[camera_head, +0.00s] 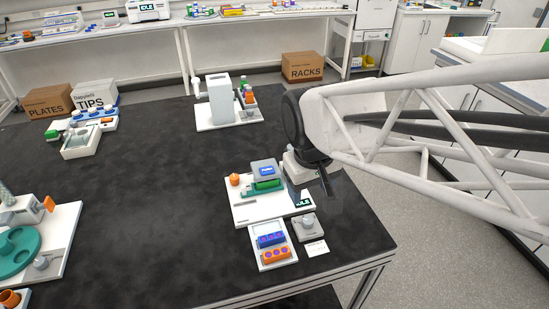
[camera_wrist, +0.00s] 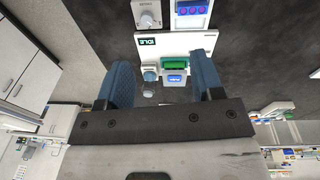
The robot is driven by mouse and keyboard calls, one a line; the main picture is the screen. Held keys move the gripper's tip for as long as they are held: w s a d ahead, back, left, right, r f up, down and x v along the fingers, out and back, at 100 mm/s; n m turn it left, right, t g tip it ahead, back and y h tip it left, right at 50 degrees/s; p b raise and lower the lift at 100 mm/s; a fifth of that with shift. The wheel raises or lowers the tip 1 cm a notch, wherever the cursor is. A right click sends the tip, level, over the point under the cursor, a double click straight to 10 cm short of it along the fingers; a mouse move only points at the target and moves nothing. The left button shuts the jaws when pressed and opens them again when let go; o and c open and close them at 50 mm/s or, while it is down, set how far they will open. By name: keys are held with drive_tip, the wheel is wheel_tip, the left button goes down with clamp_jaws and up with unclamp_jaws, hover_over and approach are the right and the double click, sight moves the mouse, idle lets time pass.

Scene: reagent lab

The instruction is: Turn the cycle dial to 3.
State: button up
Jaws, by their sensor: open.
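A small grey box with a round knob (camera_head: 307,224), which looks like the cycle dial, stands at the near right of the dark table. The knob also shows at the top of the wrist view (camera_wrist: 148,19), with tick marks around it too small to read, so its setting cannot be told. My gripper (camera_head: 328,194) is above the right side of the white instrument board, apart from the knob. In the wrist view my gripper (camera_wrist: 163,78) has its two blue fingers spread wide with nothing held between them.
The white instrument board (camera_head: 245,211) carries an IDLE display (camera_head: 305,200), a green part (camera_head: 267,185) and an orange knob (camera_head: 234,179). A tray with blue and orange racks (camera_head: 272,247) stands left of the dial box. A white card (camera_head: 316,248) lies before it. The table's middle is clear.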

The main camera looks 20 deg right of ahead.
drive_tip(key=w+d+f+n+g+h, duration=0.1)
drive_tip(key=w+d+f+n+g, duration=0.15)
drive_tip(key=w+f, duration=0.5)
drive_tip(key=n+g+h, duration=0.1)
drive_tip(key=n+g, duration=0.2)
approach(309, 220)
drive_tip(key=f, duration=0.1)
drive_tip(key=shift+s+d+f+t, duration=0.15)
drive_tip(key=shift+s+t, duration=0.1)
drive_tip(key=shift+s, duration=0.2)
drive_tip(key=shift+x, duration=3.85)
drive_tip(key=shift+c, duration=0.2)
drive_tip(key=c, duration=0.9)
